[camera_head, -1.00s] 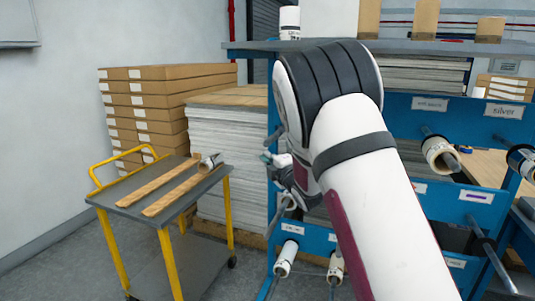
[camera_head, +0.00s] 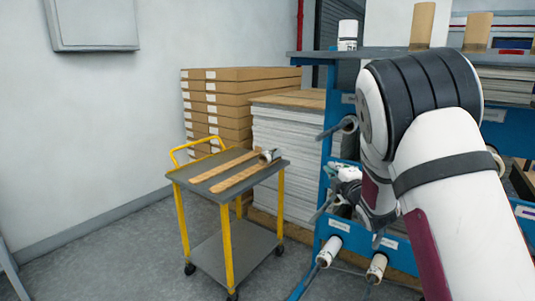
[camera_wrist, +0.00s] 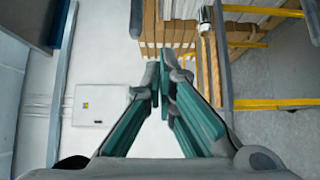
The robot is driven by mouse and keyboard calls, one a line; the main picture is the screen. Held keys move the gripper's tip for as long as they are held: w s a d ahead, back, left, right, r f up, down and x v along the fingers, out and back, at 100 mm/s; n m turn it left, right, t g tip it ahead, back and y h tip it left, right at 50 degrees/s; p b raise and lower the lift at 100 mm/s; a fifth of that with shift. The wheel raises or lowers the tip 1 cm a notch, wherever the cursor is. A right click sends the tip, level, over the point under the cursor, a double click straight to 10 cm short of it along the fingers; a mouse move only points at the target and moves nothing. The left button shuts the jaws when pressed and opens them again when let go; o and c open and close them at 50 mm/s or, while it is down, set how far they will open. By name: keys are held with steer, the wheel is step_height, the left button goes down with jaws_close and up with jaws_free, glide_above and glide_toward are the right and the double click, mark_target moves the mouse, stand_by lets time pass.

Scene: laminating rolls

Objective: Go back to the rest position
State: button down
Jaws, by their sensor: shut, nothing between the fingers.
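My gripper (camera_head: 338,172) is partly hidden behind my own arm in the head view, in front of the blue rack. In the wrist view its teal fingers (camera_wrist: 160,78) come together at the tips, with nothing held between them. The fingers touch nothing that I can see.
A grey cart (camera_head: 225,171) with yellow legs stands left of the rack (camera_head: 318,262). Two wooden strips (camera_head: 222,165) and a small roll (camera_head: 270,155) lie on it. Brown boxes (camera_head: 213,98) and stacked sheets (camera_head: 290,150) stand behind. Floor left of the cart is free.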

steer(key=s+d+r+m+g+h+p, duration=0.1)
steer(key=s+d+r+m+g+h, duration=0.2)
steer(key=s+m, duration=0.4)
steer(key=s+d+r+m+g+h+p, duration=0.15)
steer(key=s+r+m, duration=0.3)
steer(key=s, duration=0.45)
steer(key=s+a+m+g, duration=0.1)
steer(key=s+m+g, duration=0.1)
steer(key=s, duration=1)
steer(key=s+a+m+g+y+p, duration=0.1)
steer(key=s+a+m+g, duration=0.1)
steer(key=s, duration=1.1)
steer(key=s+a+m+g+p, duration=0.1)
steer(key=s+m+g, duration=0.3)
steer(key=s, duration=0.9)
steer(key=shift+a+g+y, duration=0.35)
steer(key=shift+a+g, duration=0.2)
steer(key=shift+a, duration=0.05)
